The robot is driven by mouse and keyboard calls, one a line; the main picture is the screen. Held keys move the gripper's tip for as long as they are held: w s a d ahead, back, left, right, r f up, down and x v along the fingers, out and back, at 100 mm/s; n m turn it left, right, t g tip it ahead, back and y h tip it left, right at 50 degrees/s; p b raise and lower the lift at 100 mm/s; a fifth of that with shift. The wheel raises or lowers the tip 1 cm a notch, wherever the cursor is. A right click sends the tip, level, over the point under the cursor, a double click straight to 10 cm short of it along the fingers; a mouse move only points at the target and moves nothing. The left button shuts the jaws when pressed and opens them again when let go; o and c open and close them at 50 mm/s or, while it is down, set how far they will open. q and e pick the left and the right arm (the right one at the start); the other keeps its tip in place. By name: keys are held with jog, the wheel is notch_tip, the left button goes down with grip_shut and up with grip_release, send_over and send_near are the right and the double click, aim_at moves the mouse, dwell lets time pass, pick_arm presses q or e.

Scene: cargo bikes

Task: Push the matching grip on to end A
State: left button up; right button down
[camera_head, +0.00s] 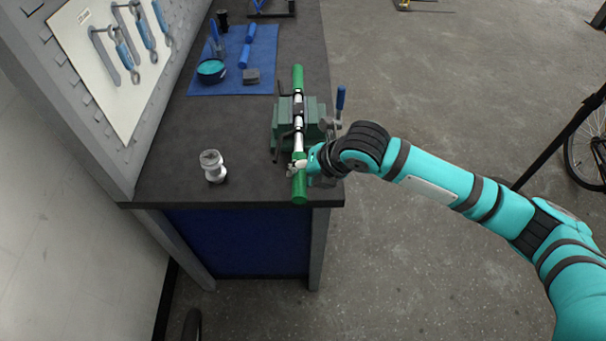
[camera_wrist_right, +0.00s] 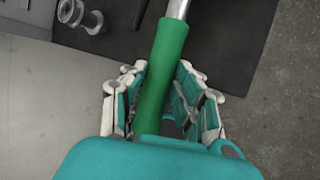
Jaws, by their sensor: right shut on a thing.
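A silver handlebar (camera_head: 298,130) is clamped in a green vise (camera_head: 284,112) at the bench's right edge. One green grip (camera_head: 298,77) sits on its far end. A second green grip (camera_head: 300,189) is at its near end, past the bench's front edge. My right gripper (camera_head: 300,166) is shut on this near grip. In the right wrist view the grip (camera_wrist_right: 163,65) runs between the fingers (camera_wrist_right: 160,105), in line with the bar (camera_wrist_right: 178,9), and meets it. How far the bar goes inside is hidden. No end label is readable. My left gripper is out of view.
A blue mat (camera_head: 262,45) at the bench's back holds blue grips (camera_head: 250,33), a teal-topped round tin (camera_head: 211,70) and a grey block (camera_head: 251,76). A tool board (camera_head: 110,60) borders the left. The vise's blue handle (camera_head: 340,97) sticks up nearby.

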aim_at(301, 148)
jog(key=shift+w, duration=0.7)
jog(key=shift+w+b, duration=0.35)
jog(key=shift+w, duration=2.2)
jog(key=shift+w+d+r, duration=0.1)
jog(key=shift+w, duration=0.4)
jog(key=c, duration=0.9)
grip_release()
